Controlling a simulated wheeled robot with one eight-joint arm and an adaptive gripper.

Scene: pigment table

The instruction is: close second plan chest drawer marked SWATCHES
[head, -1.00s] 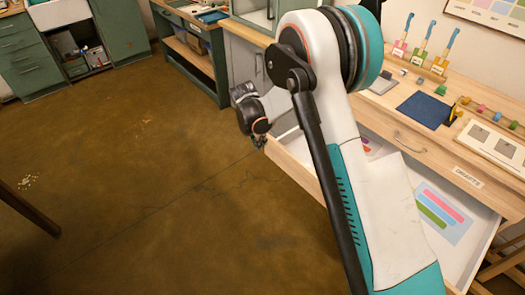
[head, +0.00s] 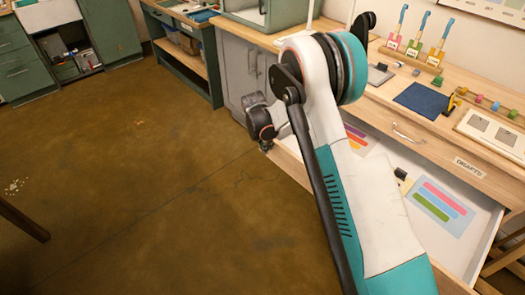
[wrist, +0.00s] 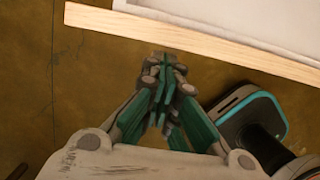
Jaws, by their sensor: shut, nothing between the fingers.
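The open drawer (head: 468,248) of the wooden plan chest is pulled well out below a shut drawer (head: 402,132). It has a white inside, a pale wooden front and coloured sheets in it. Its own marking does not show. In the wrist view its wooden front edge (wrist: 210,42) crosses the top. My gripper (head: 266,147) is near the far left end of that front, on the floor side. In the wrist view my gripper (wrist: 165,64) is shut and empty, its tips just short of the edge; contact cannot be told. My arm hides the middle of the drawer front.
The chest top holds a dark blue mat (head: 422,100), a white panel (head: 492,137) and several coloured brush stands (head: 413,47). A grey cabinet (head: 240,70) stands beyond the chest.

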